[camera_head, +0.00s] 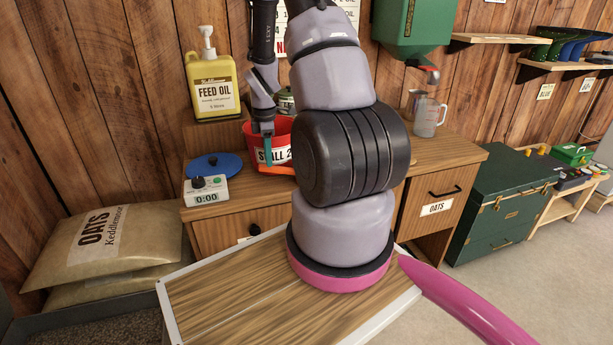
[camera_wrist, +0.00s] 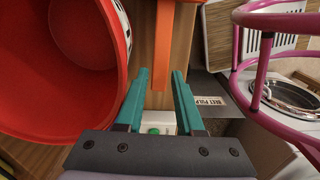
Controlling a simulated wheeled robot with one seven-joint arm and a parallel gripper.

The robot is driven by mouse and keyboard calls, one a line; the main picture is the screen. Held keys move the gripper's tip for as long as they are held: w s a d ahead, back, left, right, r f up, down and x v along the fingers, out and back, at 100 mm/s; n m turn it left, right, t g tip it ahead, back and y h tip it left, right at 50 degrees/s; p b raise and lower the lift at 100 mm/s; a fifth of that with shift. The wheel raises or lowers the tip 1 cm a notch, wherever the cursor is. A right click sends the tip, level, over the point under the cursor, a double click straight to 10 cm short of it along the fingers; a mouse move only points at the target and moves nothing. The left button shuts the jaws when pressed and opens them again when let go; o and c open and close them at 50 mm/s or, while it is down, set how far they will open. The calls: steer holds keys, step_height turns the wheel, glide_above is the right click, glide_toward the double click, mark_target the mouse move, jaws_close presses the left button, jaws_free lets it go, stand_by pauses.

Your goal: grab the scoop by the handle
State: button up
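The scoop appears as an orange piece (camera_head: 276,169) at the front of the desk top, below the red bucket, in the head view. In the wrist view an orange strip (camera_wrist: 164,45), apparently its handle, runs down from the top edge between my teal fingertips. My gripper (camera_wrist: 161,78) is open, with a finger on each side of the first strip and no clear contact. In the head view my gripper (camera_head: 267,148) points down before the bucket, and my arm hides part of the desk.
The red bucket (camera_wrist: 70,110) is close on the left in the wrist view. On the desk stand a timer (camera_head: 206,190), a blue lid (camera_head: 214,165), a feed oil bottle (camera_head: 213,88) and a clear jug (camera_head: 427,117). A green dispenser (camera_head: 412,25) hangs above.

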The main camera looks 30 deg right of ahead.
steer(key=shift+f, duration=1.4)
jaws_close()
